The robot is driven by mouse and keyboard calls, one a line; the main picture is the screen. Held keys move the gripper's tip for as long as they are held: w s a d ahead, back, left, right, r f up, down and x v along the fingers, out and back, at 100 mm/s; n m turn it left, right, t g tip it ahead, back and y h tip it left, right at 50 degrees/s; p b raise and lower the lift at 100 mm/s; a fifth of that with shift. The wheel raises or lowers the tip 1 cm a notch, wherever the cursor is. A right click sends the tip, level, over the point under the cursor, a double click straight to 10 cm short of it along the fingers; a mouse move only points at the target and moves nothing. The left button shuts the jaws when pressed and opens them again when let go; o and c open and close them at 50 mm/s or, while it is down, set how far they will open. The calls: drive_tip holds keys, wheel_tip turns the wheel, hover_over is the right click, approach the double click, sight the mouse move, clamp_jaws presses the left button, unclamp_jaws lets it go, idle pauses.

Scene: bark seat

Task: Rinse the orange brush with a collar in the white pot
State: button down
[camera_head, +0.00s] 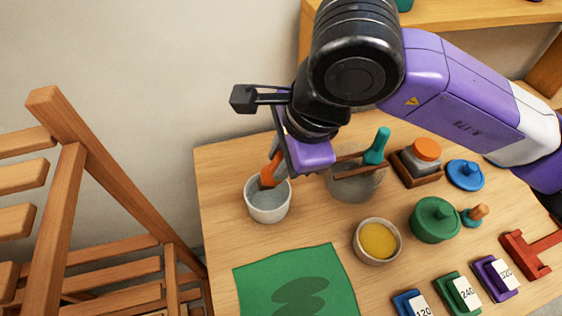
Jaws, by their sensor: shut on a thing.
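The white pot (268,212) stands at the left of the wooden table, with grey-looking content inside. My gripper (280,151) is above the pot, shut on the upper part of the brush. The purple gripper body hides much of the handle, and I cannot make out the collar. How deep the bristles reach is unclear.
A grey pot (355,188) with a wooden bar and a teal-handled tool stands close to the right. A bowl of yellow content (377,241) and a green cloth (292,283) lie nearer. A wooden chair (105,205) stands left of the table.

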drive_tip(key=shift+r+p, duration=0.55)
drive_tip(key=shift+r, duration=1.65)
